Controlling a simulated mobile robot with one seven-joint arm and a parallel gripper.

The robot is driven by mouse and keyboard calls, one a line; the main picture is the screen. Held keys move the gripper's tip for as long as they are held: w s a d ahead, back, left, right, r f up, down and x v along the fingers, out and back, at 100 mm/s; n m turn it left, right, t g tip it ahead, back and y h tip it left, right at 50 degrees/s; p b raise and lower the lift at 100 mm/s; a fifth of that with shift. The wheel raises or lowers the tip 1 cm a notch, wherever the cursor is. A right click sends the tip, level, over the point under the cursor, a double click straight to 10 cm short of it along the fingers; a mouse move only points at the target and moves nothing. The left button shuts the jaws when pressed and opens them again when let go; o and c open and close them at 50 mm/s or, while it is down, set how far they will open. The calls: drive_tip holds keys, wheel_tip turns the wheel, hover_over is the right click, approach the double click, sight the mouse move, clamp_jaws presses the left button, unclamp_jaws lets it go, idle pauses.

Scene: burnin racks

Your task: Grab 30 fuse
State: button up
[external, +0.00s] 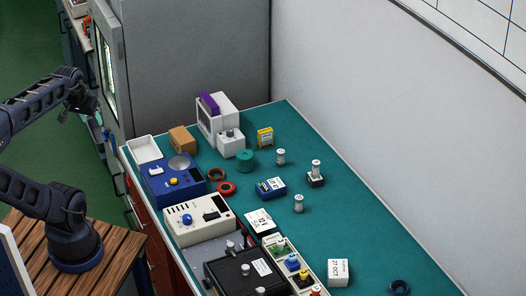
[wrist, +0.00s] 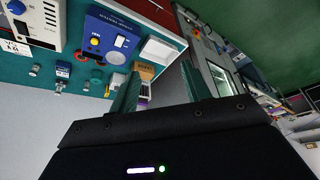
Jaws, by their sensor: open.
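Several small pale cylinders with metal ends, which look like fuses, stand on the green bench in the external view. One fuse (external: 281,157) is at the back, one fuse (external: 299,204) is nearer the front, and one fuse (external: 316,172) stands on a dark block. Their markings are too small to read, so I cannot tell which is the 30. A small cylinder (wrist: 36,70) also shows in the wrist view. My gripper (external: 85,112) is high at the left, well away from the bench fuses. In the wrist view my gripper (wrist: 158,92) has its fingers apart with nothing between them.
The green bench (external: 350,228) holds a blue device (external: 165,190), a cream device (external: 190,230), a black case (external: 225,265), a blue box (external: 270,188) and red rings (external: 227,188). A grey cabinet (external: 200,50) stands behind. The bench's right side is mostly clear.

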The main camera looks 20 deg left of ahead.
drive_tip(key=shift+o, duration=0.4)
idle(0.3)
drive_tip(key=w+d+f+m+g+h, duration=0.15)
drive_tip(key=w+d+m, duration=0.35)
drive_tip(key=w+d, duration=0.6)
drive_tip(key=w+d+f+m, duration=0.3)
drive_tip(key=w+d+m, duration=0.2)
drive_tip(key=w+d, duration=0.6)
drive_tip(key=m+g+h, duration=0.3)
drive_tip(key=m+g, duration=0.1)
drive_tip(key=m, duration=0.5)
approach(296, 196)
wheel_tip(296, 196, down, 2)
drive_tip(key=x, duration=1.1)
drive_tip(key=shift+s+d+r, duration=0.1)
drive_tip(key=shift+d+r, duration=0.1)
drive_tip(key=shift+d, duration=0.2)
drive_tip(key=c, duration=1.1)
